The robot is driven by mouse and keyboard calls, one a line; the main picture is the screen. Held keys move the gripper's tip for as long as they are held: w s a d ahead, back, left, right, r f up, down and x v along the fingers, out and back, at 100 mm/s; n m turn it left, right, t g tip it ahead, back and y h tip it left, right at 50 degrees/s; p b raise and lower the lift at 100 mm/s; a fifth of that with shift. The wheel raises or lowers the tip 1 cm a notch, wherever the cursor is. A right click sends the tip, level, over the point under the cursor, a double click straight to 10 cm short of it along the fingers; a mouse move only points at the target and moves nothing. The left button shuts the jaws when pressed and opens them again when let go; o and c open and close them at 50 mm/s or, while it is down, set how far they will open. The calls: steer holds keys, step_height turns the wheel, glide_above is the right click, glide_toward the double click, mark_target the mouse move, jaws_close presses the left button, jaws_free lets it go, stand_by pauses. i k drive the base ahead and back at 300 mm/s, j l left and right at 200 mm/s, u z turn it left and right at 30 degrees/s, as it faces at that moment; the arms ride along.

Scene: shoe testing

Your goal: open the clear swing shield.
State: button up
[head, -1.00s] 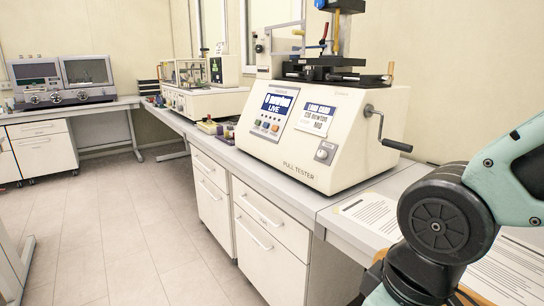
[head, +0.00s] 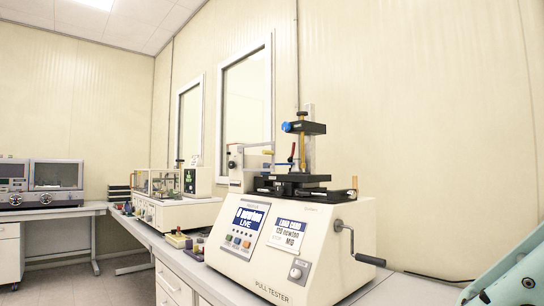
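The pull tester (head: 282,250) is a cream machine with a blue display, a hand crank (head: 355,245) on its right side and a black clamp stage (head: 290,183) on top. A thin, clear-looking panel (head: 258,160) stands at the back left of the stage, but I cannot tell for sure that it is the swing shield or whether it is open. A smaller machine (head: 165,212) further back also has a see-through framed enclosure on top. My gripper is out of view; only a teal part of my arm shows at the lower right.
The machines stand on a long grey bench (head: 208,277) along the wall. Small coloured blocks (head: 180,240) lie left of the tester. A twin-screen instrument (head: 40,183) stands on the far left bench. Two windows are in the wall behind.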

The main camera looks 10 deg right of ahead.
mark_target(240, 148)
steer(key=j, duration=0.75)
steer(key=i+j, duration=0.2)
steer(key=j, duration=0.15)
steer(key=i+j, duration=0.15)
steer(key=j, duration=0.15)
steer(key=i+j, duration=0.2)
steer(key=j, duration=0.15)
